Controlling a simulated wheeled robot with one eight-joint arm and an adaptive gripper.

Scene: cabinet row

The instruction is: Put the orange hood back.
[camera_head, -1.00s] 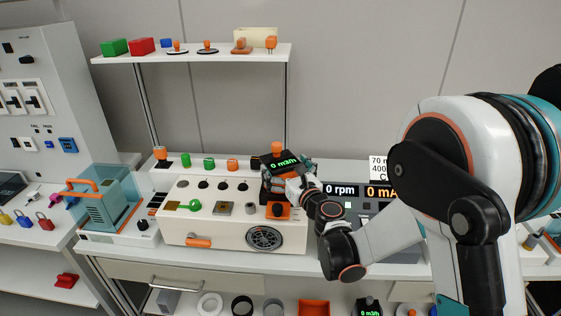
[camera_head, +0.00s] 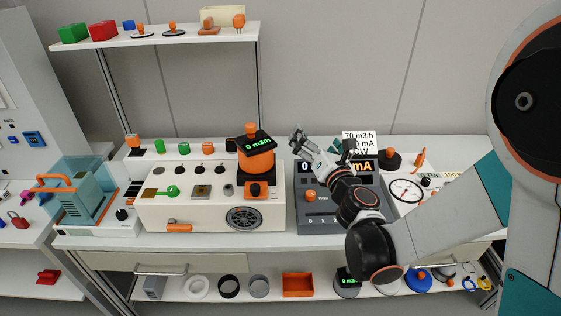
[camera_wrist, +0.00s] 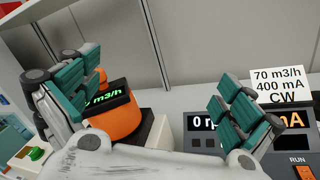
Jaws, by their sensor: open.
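The orange hood (camera_head: 257,160) has a black top with a green "0 m3/h" readout and an orange knob. It sits on a dark base at the back right of the white instrument box (camera_head: 160,210). In the wrist view the hood (camera_wrist: 121,118) shows near the left finger, on its black base. My gripper (camera_head: 323,147) is open and empty, to the right of the hood and apart from it, above the dark grey meter unit. In the wrist view the teal finger pads of my gripper (camera_wrist: 158,85) are spread wide. Whether the hood is fully seated cannot be told.
The grey meter unit (camera_head: 313,219) stands right of the white box, with a "70 m3/h, 400 mA, CW" card (camera_head: 358,142) behind it. A teal clear-cased device (camera_head: 80,198) stands left. An upper shelf (camera_head: 170,42) overhangs the back left.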

